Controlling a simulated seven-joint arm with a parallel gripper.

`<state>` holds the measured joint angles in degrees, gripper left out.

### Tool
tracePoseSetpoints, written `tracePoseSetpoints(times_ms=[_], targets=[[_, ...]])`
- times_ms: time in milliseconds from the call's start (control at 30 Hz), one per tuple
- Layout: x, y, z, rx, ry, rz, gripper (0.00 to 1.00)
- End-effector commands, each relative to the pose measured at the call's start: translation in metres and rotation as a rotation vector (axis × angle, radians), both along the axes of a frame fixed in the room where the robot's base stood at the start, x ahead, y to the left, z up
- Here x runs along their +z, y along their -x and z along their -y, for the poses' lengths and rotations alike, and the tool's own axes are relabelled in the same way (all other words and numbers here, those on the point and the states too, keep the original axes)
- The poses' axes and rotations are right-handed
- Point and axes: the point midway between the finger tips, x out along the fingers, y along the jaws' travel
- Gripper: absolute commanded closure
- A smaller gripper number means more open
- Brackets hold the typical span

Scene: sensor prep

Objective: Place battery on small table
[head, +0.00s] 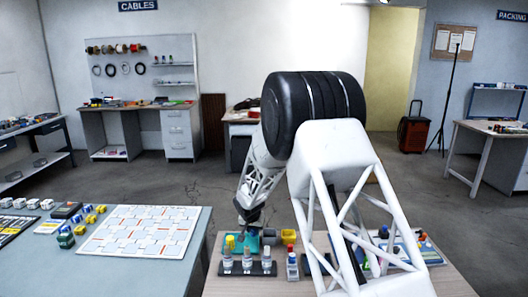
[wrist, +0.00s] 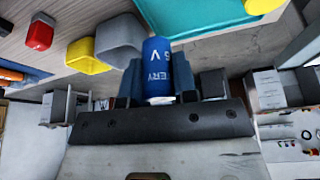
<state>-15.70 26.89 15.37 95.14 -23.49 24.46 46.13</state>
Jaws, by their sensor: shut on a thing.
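The battery (wrist: 157,68) is a blue cylinder with white lettering. In the wrist view it sits between the two fingers of my gripper (wrist: 158,85), which is shut on it. In the head view my gripper (head: 249,214) is just above a teal tray (head: 245,246) on a wood-topped table (head: 232,288); the battery cannot be made out there. The wrist view also shows the teal tray (wrist: 205,14). A blue-grey table (head: 195,222) stands to the left. I cannot tell which table is the small one.
Near the tray are a grey cup (wrist: 120,38), a yellow cup (wrist: 82,55) and a red-topped item (wrist: 40,32). A rack of bottles (head: 247,267) stands in front. A white grid mat (head: 140,231) covers part of the left table. My arm hides part of the wood-topped table.

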Motion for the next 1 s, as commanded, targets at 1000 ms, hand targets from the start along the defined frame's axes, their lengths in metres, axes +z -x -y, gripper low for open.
tracePoseSetpoints(times_ms=[1000], targets=[[-0.010, 0.014, 0.225, -0.117, 0.003, 0.009, 1.00]])
